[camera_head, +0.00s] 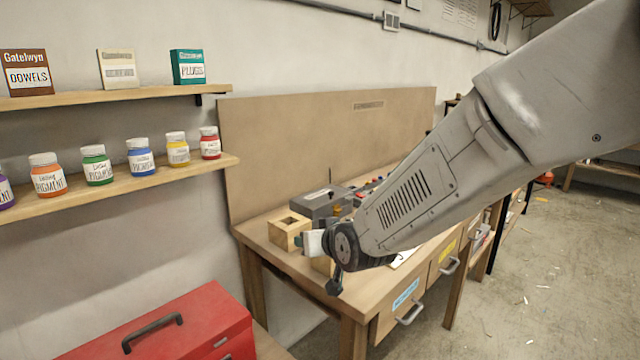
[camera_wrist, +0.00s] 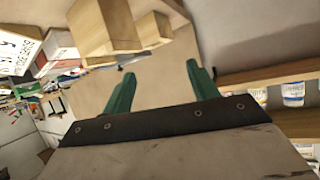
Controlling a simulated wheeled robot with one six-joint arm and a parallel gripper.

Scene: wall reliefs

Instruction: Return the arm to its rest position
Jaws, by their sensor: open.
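My arm reaches in from the upper right in the head view, over the wooden workbench (camera_head: 272,234). Its end hangs in front of the bench's left part, where my gripper (camera_head: 308,242) shows only in part beside the dark wrist joint. In the wrist view my gripper (camera_wrist: 160,82) shows two green fingers, spread apart with nothing between them. Beyond the fingers the wrist view shows a bare tan surface and wooden blocks (camera_wrist: 103,28).
Shelves hold several pigment jars (camera_head: 98,166) and boxes (camera_head: 187,67) at left. A red toolbox (camera_head: 170,328) is at the lower left. The floor at right is mostly clear.

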